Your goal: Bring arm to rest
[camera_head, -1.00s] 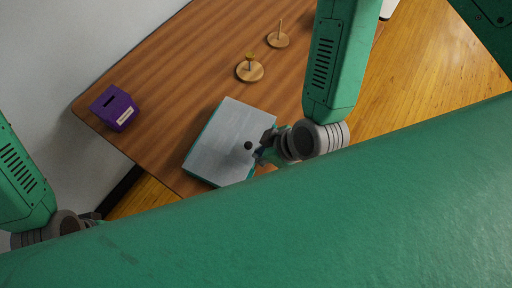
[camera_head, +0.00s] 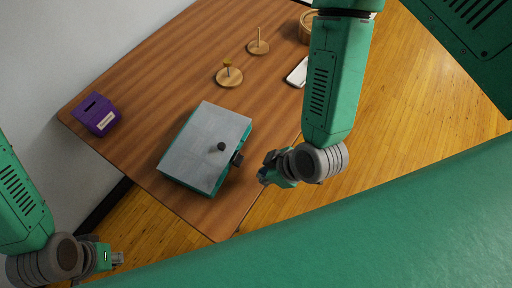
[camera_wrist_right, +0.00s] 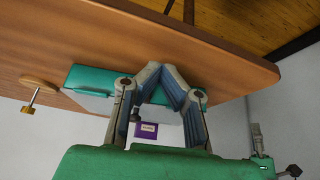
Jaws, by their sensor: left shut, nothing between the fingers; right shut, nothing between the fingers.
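My right gripper (camera_head: 267,170) is shut and empty in the head view, just right of a grey-topped green box (camera_head: 213,138) on the table. A small gap shows between the gripper and the box. In the right wrist view the fingers of my right gripper (camera_wrist_right: 154,68) meet at the tips with nothing between them, and the green box (camera_wrist_right: 88,78) shows behind them. My left gripper (camera_head: 117,258) is at the lower left of the head view, beyond the table's edge, shut with nothing held.
The wooden table (camera_head: 150,75) holds a purple slotted box (camera_head: 96,114), two round wooden stands with posts (camera_head: 229,76) (camera_head: 258,47), a white flat object (camera_head: 298,72) and a round wooden container (camera_head: 308,27). Open floor (camera_head: 420,95) lies to the right.

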